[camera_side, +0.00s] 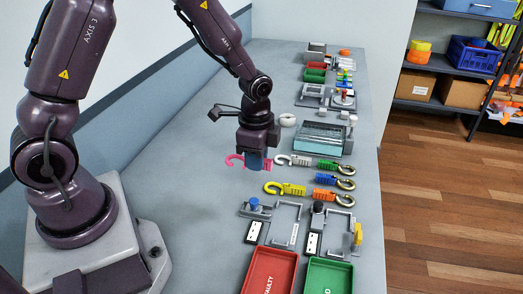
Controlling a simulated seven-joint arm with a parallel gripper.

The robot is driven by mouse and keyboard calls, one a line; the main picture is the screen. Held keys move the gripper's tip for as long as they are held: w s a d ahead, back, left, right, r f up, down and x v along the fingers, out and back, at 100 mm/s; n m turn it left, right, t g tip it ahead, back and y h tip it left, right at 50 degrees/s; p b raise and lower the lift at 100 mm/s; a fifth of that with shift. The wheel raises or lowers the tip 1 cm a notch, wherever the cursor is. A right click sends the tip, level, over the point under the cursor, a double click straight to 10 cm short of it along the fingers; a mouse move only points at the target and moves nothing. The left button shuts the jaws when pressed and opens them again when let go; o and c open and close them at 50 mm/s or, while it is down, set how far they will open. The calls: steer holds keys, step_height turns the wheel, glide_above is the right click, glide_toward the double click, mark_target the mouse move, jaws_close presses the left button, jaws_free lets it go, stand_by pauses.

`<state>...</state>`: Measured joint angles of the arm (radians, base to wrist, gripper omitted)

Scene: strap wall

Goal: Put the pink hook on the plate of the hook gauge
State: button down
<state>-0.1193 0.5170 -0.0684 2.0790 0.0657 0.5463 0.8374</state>
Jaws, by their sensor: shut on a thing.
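My gripper (256,165) is shut on the pink hook (236,160) and points straight down over the bench. The hook's curved end sticks out to the left of the fingers and a bit of pink shows to the right; its middle is hidden. I cannot tell whether it touches the bench. Two grey gauge-like fixtures stand nearer the camera: one with a blue knob (255,204), one with a black knob (318,207) and a yellow part at its right. Which one is the hook gauge is not clear. The hook is apart from both.
A red tray (270,271) and a green tray (329,276) are at the front. A clear bluish box (320,138) stands behind. The bench's left side is clear.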

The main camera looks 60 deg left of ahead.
mark_target(284, 231)
steer(key=d+f+m, duration=0.1)
steer(key=d+m, duration=0.2)
steer(key=m, duration=0.1)
steer(key=d+f+m, duration=0.2)
steer(key=d+m, duration=0.1)
steer(key=m, duration=0.2)
steer(key=d+f+m, duration=0.2)
steer(key=d+m, duration=0.2)
steer(key=shift+w, duration=0.2)
steer(key=m, duration=0.4)
steer(key=shift+w, duration=0.35)
steer(key=shift+f, duration=3.15)
steer(key=shift+f, duration=0.2)
steer(key=c, duration=0.6)
jaws_free()
steer(key=shift+r, duration=3)
